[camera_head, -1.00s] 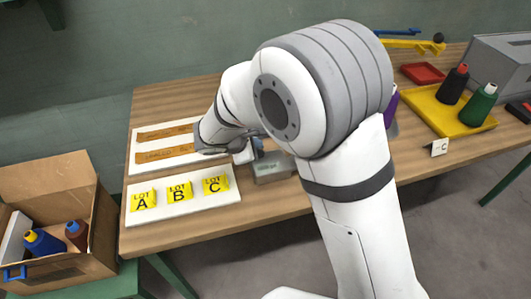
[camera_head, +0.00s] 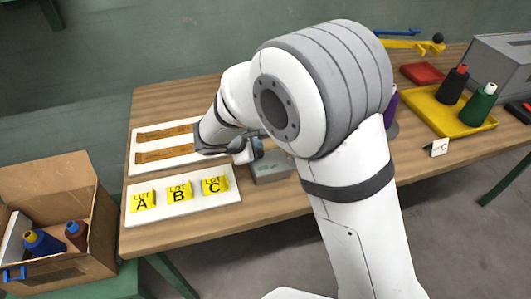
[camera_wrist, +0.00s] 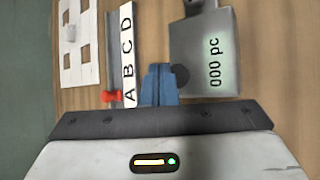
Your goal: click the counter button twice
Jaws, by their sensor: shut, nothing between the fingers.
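The counter (camera_wrist: 205,50) is a grey box with a pale display reading "000 pc" in the wrist view. In the head view the counter (camera_head: 270,172) stands on the table, partly hidden by my arm. A dark round part (camera_wrist: 181,76), perhaps the button, shows at its near-left edge. My gripper (camera_wrist: 158,70) has its blue fingers shut and empty, just left of this round part. I cannot tell whether they touch it. In the head view my gripper (camera_head: 257,149) is just beyond and left of the counter.
A rail marked A B C D (camera_wrist: 128,55) with a red knob (camera_wrist: 111,96) lies left of the fingers. A white board (camera_head: 205,204) holds yellow lot blocks.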

